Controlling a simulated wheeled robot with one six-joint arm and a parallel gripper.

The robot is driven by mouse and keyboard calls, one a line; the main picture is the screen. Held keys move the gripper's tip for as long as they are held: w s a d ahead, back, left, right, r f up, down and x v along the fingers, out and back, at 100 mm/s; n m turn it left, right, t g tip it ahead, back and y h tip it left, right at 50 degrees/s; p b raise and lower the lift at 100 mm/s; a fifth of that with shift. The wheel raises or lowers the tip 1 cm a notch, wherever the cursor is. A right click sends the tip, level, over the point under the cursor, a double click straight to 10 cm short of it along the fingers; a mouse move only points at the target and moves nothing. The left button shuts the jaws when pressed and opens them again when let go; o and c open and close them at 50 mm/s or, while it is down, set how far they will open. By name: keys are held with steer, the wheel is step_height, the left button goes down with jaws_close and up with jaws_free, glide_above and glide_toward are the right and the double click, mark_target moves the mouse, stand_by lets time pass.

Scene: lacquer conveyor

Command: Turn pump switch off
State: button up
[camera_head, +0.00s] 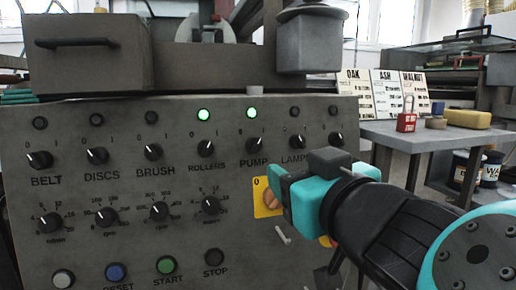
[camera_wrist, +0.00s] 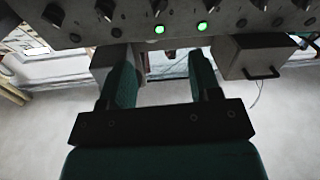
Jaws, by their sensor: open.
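The pump switch (camera_head: 257,146) is a black knob with a white mark on the grey control panel, above the label PUMP. Its mark points up and to the right, towards the 1, and the pump lamp (camera_head: 251,113) above it glows green. My gripper (camera_head: 277,192) is in front of the panel, below and right of the pump switch, apart from it. In the wrist view, my gripper (camera_wrist: 162,85) shows two spread fingers with nothing between them. That view looks upside down, with the panel's green lamps along its top.
The rollers switch (camera_head: 207,147) is left of the pump switch, its lamp also green. The lamps switch (camera_head: 297,142) is close on the right. A yellow plate (camera_head: 265,204) is partly hidden behind my gripper. A grey box (camera_head: 310,42) overhangs the panel. A side table (camera_head: 414,133) stands right.

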mark_target(258, 146)
steer(key=p+x, duration=1.4)
steer(key=p, duration=0.2)
steer(key=shift+w+r, duration=0.1)
steer(key=shift+w, duration=0.3)
steer(key=shift+w+a, duration=0.2)
steer(key=shift+w, duration=0.1)
steer(key=c, duration=0.9)
